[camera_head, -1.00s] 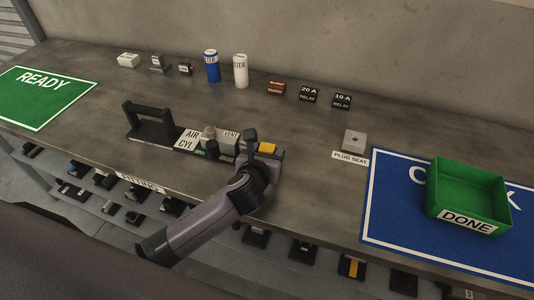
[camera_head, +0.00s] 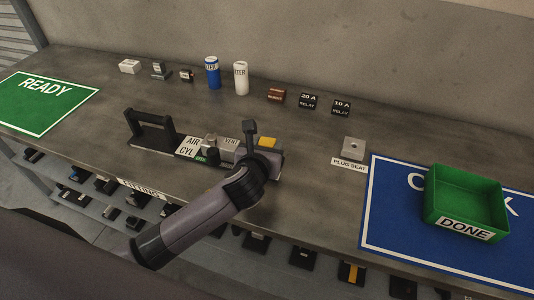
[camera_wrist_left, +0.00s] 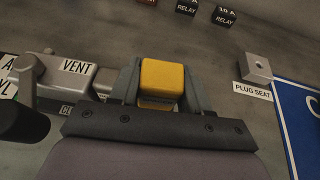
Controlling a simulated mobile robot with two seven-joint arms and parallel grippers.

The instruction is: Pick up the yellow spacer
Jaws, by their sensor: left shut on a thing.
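The yellow spacer (camera_head: 267,142) is a small block at the right end of the fixture (camera_head: 152,138) on the bench. In the left wrist view the yellow spacer (camera_wrist_left: 162,80) sits between the two grey fingers. My left gripper (camera_head: 262,147) is shut on it, and in the left wrist view the gripper (camera_wrist_left: 160,88) has a finger against each side. The spacer's underside is hidden, so I cannot tell whether it touches the fixture. My right gripper is not in view.
A VENT block (camera_head: 229,144) stands close left of the gripper. A grey plug seat (camera_head: 353,148) and a green DONE tray (camera_head: 430,208) on a blue mat (camera_head: 385,200) are to the right. Relays, a fuse-like block and cylinders line the back. Bench between is clear.

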